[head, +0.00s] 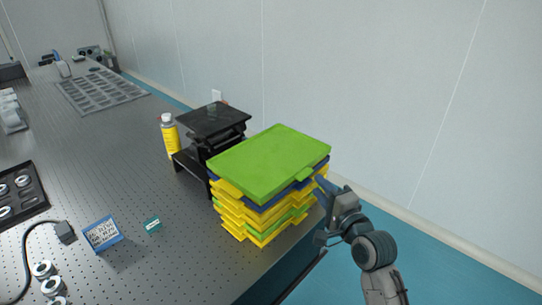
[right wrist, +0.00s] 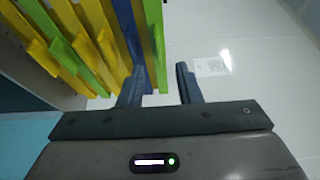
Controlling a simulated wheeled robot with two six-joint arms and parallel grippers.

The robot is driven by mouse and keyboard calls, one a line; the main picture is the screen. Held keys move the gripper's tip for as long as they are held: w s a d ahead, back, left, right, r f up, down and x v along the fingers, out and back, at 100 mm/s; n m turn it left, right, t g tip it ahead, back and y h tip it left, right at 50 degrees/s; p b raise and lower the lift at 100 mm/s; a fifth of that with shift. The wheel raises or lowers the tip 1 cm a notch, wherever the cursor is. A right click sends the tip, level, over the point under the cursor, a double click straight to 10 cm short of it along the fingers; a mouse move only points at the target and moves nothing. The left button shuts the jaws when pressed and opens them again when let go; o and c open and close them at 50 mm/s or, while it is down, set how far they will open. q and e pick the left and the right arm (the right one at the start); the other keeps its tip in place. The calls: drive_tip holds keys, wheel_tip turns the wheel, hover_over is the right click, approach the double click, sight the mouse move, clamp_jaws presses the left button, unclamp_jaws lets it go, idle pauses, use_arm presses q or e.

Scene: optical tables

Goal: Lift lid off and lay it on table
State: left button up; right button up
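The flat green lid (head: 270,162) lies on top of a stack of yellow, blue and green trays (head: 262,222) at the table's right edge. It has a tab on its front side. My right gripper (head: 324,188) is at the right side of the stack, close to the lid's height. In the right wrist view the lid's green edge (right wrist: 159,45) shows edge-on between the two spread fingers of my right gripper (right wrist: 161,85). The right finger stands apart from it. The left finger is close to the blue tray; contact cannot be told. My left gripper is not in view.
A black stand (head: 212,122) and a yellow bottle (head: 169,136) are behind the stack. A blue box (head: 103,233) and a small teal box (head: 152,225) lie to its left. The perforated tabletop (head: 110,160) is bare in the middle. A wall is close on the right.

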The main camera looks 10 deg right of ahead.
sight(309, 174)
drive_tip(key=p+x, duration=0.1)
drive_tip(key=x, duration=0.4)
drive_tip(key=shift+d, duration=0.1)
drive_tip(key=shift+w+f, duration=0.1)
drive_tip(key=shift+w, duration=0.25)
drive_tip(key=shift+c, duration=0.2)
clamp_jaws()
